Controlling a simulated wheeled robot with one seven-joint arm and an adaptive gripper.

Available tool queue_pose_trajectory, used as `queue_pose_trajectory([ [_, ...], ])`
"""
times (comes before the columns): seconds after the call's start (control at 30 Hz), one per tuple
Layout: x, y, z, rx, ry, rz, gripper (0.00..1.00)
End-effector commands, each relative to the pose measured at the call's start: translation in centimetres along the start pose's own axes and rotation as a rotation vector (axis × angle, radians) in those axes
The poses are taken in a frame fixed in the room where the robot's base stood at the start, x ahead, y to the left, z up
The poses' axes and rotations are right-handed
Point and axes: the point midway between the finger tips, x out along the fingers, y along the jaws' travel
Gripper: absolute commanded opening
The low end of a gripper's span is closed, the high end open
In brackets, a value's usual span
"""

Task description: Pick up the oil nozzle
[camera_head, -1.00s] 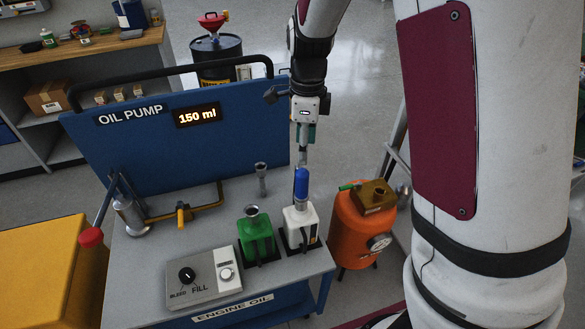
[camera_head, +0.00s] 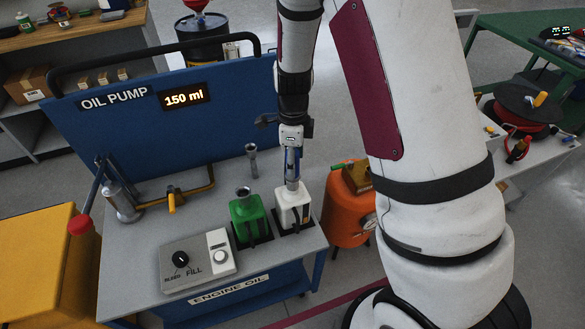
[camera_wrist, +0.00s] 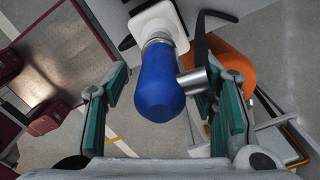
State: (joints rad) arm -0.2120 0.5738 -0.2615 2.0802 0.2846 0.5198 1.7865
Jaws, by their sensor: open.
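The blue rounded grip (camera_wrist: 160,85), which looks like the oil nozzle, stands in the white jug's neck (camera_wrist: 158,38). A short metal tube (camera_wrist: 193,80) shows beside it. In the head view, the white jug (camera_head: 294,211) stands at the right of the bench, and my gripper (camera_head: 292,180) is just above it, largely hiding the blue grip. In the wrist view, my gripper (camera_wrist: 163,100) is open, with green-padded fingers on either side of the blue grip. Gaps show on both sides, so it is not clasped.
The green jug (camera_head: 249,217) stands just left of the white one. A control box (camera_head: 198,262), metal funnel (camera_head: 252,160) and yellow-handled pipe (camera_head: 172,200) are on the bench. The blue oil pump panel (camera_head: 160,130) rises behind. An orange tank (camera_head: 343,222) stands to the right.

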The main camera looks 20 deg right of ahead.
Motion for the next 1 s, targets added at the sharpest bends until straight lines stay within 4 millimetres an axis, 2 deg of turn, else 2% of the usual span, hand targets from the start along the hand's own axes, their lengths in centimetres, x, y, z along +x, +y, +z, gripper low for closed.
queue_pose_trajectory([
  [0.13,1.8,0.0,0.0,0.001,0.001,0.002,0.53],
  [0.43,2.1,0.0,0.0,0.000,-0.001,0.000,0.53],
  [0.67,2.1,0.0,0.0,0.000,0.000,0.000,0.01],
  [1.0,1.7,-0.1,0.1,0.000,-0.001,-0.002,0.00],
])
